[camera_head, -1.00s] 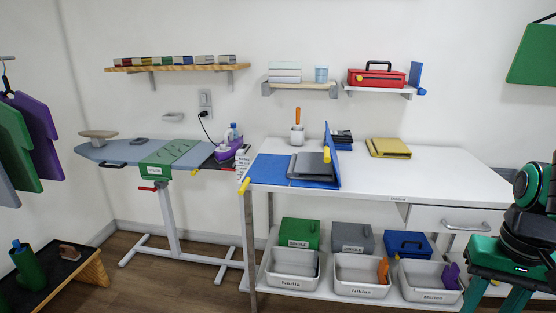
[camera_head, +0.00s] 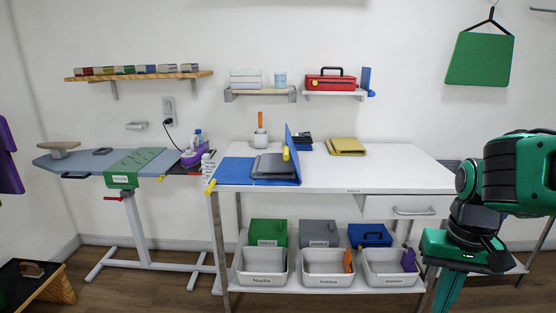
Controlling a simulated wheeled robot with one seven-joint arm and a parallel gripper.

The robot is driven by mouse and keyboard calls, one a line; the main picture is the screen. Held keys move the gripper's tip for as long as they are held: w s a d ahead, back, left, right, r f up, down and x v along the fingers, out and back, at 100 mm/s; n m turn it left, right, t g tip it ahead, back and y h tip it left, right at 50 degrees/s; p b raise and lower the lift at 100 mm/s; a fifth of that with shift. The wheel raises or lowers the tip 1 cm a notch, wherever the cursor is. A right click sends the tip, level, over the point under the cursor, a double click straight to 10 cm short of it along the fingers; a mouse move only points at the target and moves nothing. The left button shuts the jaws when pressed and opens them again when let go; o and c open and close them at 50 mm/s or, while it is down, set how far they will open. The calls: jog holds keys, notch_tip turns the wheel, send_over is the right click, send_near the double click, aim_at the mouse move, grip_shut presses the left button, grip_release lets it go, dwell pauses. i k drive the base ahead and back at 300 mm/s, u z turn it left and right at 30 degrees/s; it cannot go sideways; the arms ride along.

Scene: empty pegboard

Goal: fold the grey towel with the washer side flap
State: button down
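A blue folding board (camera_head: 232,172) lies at the left end of the white table. The grey towel (camera_head: 272,166) lies on its right part. A blue flap (camera_head: 293,158) with a yellow handle (camera_head: 286,153) stands up steeply at the towel's right side, hiding some of the board there. Another yellow handle (camera_head: 210,187) is at the board's front left corner. I cannot tell which flap is the washer side one. My green gripper (camera_head: 447,288) points down at the lower right, in front of the table's right end, far from the board. Its fingertips are cut off or overlapped.
The white table (camera_head: 370,173) is clear in the middle and right, with a yellow folded cloth (camera_head: 346,147) at the back. An ironing board (camera_head: 85,169) stands left. Labelled bins (camera_head: 328,268) fill the lower shelf. A drawer handle (camera_head: 413,211) faces front.

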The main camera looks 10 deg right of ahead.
aim_at(291, 155)
jog(key=u, duration=0.1)
jog(key=k, duration=0.2)
jog(key=z, duration=0.15)
jog(key=i, duration=1.2)
jog(key=u, duration=0.65)
